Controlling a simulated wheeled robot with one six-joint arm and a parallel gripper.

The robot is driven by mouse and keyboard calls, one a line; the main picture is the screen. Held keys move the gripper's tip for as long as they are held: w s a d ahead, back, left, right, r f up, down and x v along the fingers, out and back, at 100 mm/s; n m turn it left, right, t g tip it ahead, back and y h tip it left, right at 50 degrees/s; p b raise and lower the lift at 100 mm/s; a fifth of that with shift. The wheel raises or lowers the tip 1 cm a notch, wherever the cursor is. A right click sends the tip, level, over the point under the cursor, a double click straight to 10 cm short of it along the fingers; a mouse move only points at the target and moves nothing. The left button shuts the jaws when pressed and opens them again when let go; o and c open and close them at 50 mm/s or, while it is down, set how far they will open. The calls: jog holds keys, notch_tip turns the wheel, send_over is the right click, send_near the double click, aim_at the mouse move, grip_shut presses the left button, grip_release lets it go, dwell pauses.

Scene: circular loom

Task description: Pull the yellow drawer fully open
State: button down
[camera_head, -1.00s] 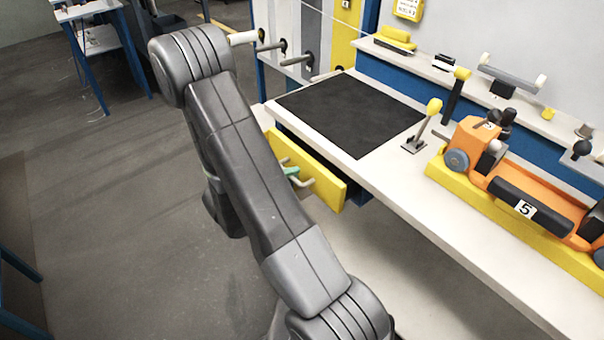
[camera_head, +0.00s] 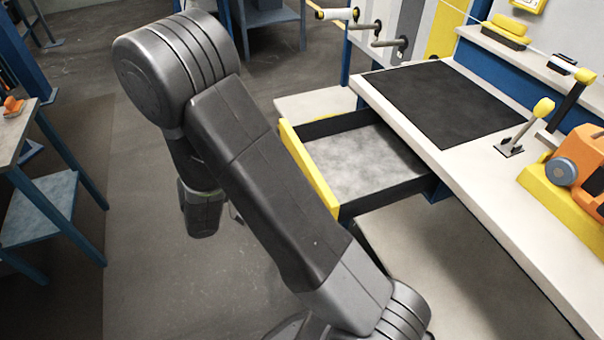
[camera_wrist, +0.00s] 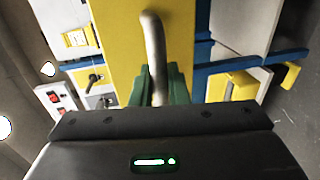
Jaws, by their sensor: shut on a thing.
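The yellow drawer (camera_head: 308,171) stands far out from under the workbench in the head view. Its dark side walls and empty grey floor show. In the wrist view its yellow front (camera_wrist: 182,35) fills the upper middle, with a bent grey metal handle (camera_wrist: 153,45) on it. My gripper (camera_wrist: 158,85) is shut on the handle, its green fingers on both sides of the bar. In the head view my arm hides the handle and the fingers. Whether the drawer is at its end stop cannot be told.
The white workbench (camera_head: 475,190) with a black mat (camera_head: 445,100) lies right of the drawer. A lever (camera_head: 525,130) and an orange machine (camera_head: 580,160) stand on it. Another table (camera_head: 20,140) is at the left edge. The floor between that table and the drawer is clear.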

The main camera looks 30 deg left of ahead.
jog(key=shift+s+a, duration=0.2)
dwell(0.3)
jog(key=c, duration=1.5)
grip_release()
jog(key=shift+s+a, duration=0.15)
jog(key=v, duration=1.3)
jog(key=shift+s+a+p, duration=0.2)
jog(key=shift+s+p, duration=0.15)
jog(key=shift+r+b+x, duration=0.2)
jog(key=shift+b+x, duration=0.1)
jog(key=shift+x, duration=7.15)
